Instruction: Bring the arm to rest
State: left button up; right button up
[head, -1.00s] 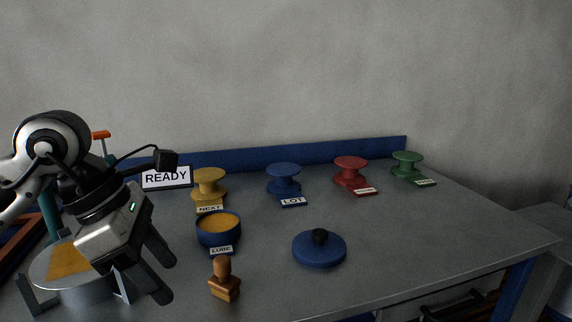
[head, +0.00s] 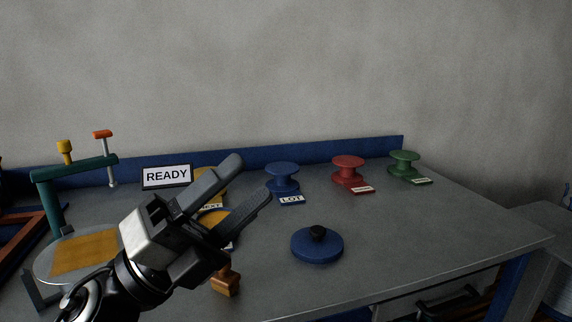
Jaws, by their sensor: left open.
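My left gripper (head: 252,182) is in the head view at left of centre, above the bench. Its two fingers are apart and point up and to the right, with nothing between them. The gripper and its wrist hide most of the yellow spool (head: 222,178), the blue pot of yellow contents and part of the wooden stamp (head: 226,283). My right gripper is not in view.
On the grey bench (head: 400,240) stand blue (head: 282,178), red (head: 348,170) and green (head: 404,163) spools and a blue lid (head: 317,246). A READY sign (head: 167,176), a teal press (head: 75,170) and a round plate (head: 45,266) are at left. The bench's right side is clear.

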pick_arm(q)
jog(key=w+a+f+n+t+y, duration=0.2)
jog(key=a+f+n+t+y, duration=0.2)
jog(key=a+f+n+y, duration=0.55)
jog(key=w+a+f+n+t+y, duration=0.35)
jog(key=f+n+y, duration=0.7)
jog(key=n, duration=0.75)
jog(key=s+a+f+n+g+y, duration=0.2)
jog(key=s+f+n+g, duration=0.4)
jog(key=s+f+g, duration=1.2)
jog(key=w+d+f+m+t+h, duration=0.1)
jog(key=w+d+f+t+h, duration=0.1)
jog(key=d+f+t, duration=0.3)
notch_tip(320, 180, down, 3)
jog(key=t, duration=0.5)
jog(key=shift+w+d, duration=0.2)
jog(key=shift+d, duration=0.2)
